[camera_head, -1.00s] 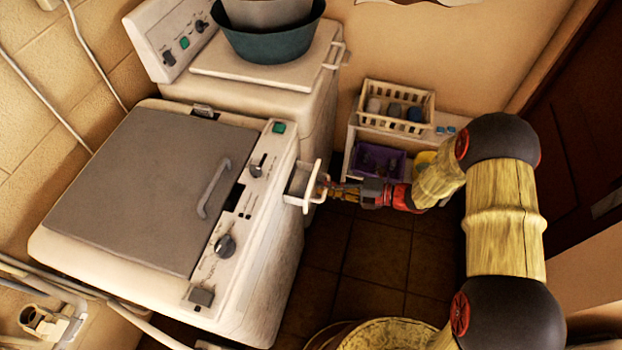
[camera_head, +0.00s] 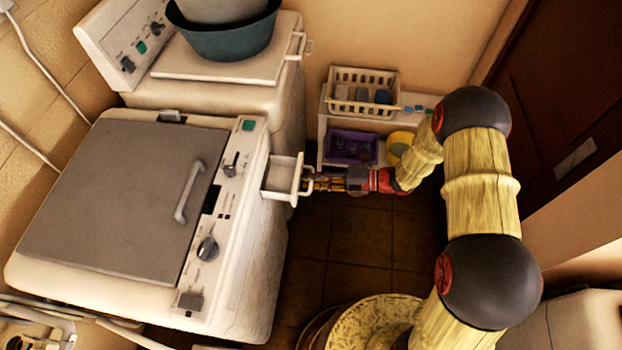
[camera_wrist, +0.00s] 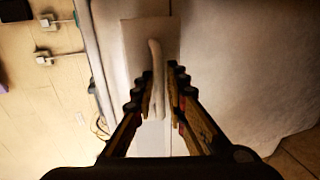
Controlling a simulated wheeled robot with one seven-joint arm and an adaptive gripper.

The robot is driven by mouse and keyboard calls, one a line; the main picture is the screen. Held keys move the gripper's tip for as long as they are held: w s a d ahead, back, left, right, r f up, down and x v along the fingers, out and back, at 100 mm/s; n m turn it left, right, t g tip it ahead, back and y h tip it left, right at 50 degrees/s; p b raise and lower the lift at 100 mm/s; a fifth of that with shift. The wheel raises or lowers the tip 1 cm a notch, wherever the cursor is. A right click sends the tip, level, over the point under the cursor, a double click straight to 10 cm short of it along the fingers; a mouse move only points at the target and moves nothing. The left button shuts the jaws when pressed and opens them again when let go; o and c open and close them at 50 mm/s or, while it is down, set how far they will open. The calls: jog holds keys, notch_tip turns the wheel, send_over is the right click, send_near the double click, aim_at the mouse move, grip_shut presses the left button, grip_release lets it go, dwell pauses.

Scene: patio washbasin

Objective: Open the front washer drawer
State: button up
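The front washer's small white drawer (camera_head: 280,174) juts out from the upper edge of its control panel, partly open, with its hollow inside showing. Its white bar handle (camera_head: 297,180) is on the outer face. My gripper (camera_head: 308,184) is at the handle from the right. In the wrist view the pale handle (camera_wrist: 157,75) runs lengthwise between the two fingers of my gripper (camera_wrist: 160,80), which look closed around it, with a narrow gap at the right finger. The front washer (camera_head: 255,240) has a grey lid (camera_head: 110,195).
A second washer (camera_head: 270,110) behind holds a teal basin (camera_head: 225,40). A low shelf (camera_head: 325,125) carries a cream basket (camera_head: 345,75) and a purple crate (camera_head: 350,147). A patterned round object (camera_head: 375,320) stands at the bottom.

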jog(key=v, duration=1.1)
jog(key=shift+d, duration=0.4)
jog(key=shift+s, duration=0.1)
